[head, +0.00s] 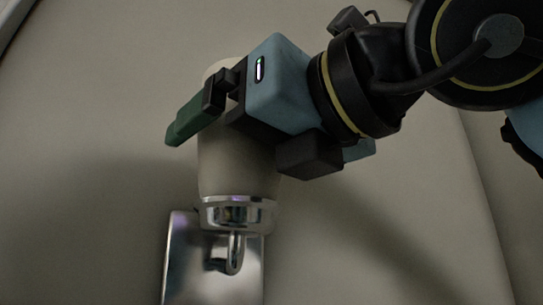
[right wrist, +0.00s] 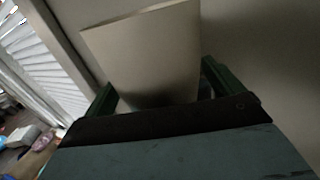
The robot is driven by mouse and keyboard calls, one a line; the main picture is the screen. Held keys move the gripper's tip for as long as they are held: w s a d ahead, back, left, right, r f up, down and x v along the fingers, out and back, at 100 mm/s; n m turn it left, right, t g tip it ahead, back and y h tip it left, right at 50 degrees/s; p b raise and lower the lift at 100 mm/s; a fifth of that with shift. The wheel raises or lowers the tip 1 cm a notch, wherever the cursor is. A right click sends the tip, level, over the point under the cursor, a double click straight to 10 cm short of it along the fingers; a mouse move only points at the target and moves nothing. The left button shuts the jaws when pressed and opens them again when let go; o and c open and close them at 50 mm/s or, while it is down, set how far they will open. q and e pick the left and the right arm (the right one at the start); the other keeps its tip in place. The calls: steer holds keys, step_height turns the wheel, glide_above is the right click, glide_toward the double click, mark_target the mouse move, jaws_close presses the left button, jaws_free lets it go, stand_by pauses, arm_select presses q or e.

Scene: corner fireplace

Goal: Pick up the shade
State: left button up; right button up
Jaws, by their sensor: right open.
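The shade (head: 236,172) is a pale beige cylinder with a chrome band at its lower end, on a chrome wall lamp mount (head: 185,262). In the right wrist view the shade (right wrist: 150,55) stands between the two green fingers. My right gripper (head: 225,135) is open across the upper part of the shade, with one green finger to its left; the other fingertip is hidden in the head view. In the right wrist view the right gripper (right wrist: 160,85) has a finger on either side of the shade; contact cannot be told. My left gripper is out of view.
A plain beige wall (head: 90,120) lies behind the lamp, with free room to the left. In the right wrist view, white window blinds (right wrist: 38,50) are at the left, with small blurred items on a surface below them.

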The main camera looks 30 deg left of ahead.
steer(key=c, duration=1.1)
steer(key=shift+r, duration=0.15)
